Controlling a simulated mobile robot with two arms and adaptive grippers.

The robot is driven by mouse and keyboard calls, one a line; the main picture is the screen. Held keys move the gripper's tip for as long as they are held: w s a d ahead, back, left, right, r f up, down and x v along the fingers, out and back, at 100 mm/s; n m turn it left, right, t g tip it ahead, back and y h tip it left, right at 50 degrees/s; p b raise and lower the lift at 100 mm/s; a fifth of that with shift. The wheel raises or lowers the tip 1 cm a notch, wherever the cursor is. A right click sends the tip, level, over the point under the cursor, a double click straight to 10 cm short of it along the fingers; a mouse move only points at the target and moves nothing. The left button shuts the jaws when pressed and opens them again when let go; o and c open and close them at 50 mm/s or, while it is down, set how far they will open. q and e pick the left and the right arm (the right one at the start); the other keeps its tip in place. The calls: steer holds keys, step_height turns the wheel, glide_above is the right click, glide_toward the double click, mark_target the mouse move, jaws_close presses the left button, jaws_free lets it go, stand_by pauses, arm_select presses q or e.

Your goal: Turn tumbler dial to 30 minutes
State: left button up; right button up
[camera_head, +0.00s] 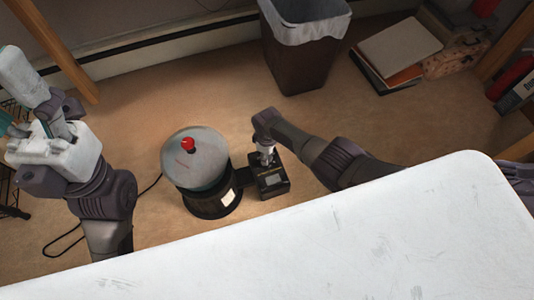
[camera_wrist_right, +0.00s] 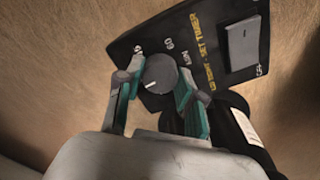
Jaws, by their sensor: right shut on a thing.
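The tumbler (camera_head: 197,158) stands on the floor, a round drum with a grey lid and red knob on a black base. Its black control box (camera_head: 270,185) is attached at the right. In the right wrist view the dark round dial (camera_wrist_right: 159,73) sits on the box's panel, its white mark toward the picture's left; the numbers are partly hidden and hard to read. My right gripper (camera_wrist_right: 155,78) is shut on the dial, a teal-backed finger on each side. It also shows above the box in the head view (camera_head: 264,157). My left gripper (camera_head: 17,130) is at the far left, away from the tumbler; its finger opening is unclear.
A grey rocker switch (camera_wrist_right: 242,43) is on the same panel. A dark bin (camera_head: 300,60) with a white liner stands behind, with books (camera_head: 398,48) to its right. A black cord runs left from the tumbler. A white surface (camera_head: 330,245) fills the front.

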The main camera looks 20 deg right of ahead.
steer(key=shift+d, duration=0.1)
stand_by(0.3)
steer(key=o, duration=1.1)
steer(key=shift+o, duration=0.2)
steer(key=shift+r, duration=0.1)
steer(key=shift+r, duration=0.3)
step_height(320, 180, up, 11)
steer(key=shift+r, duration=0.1)
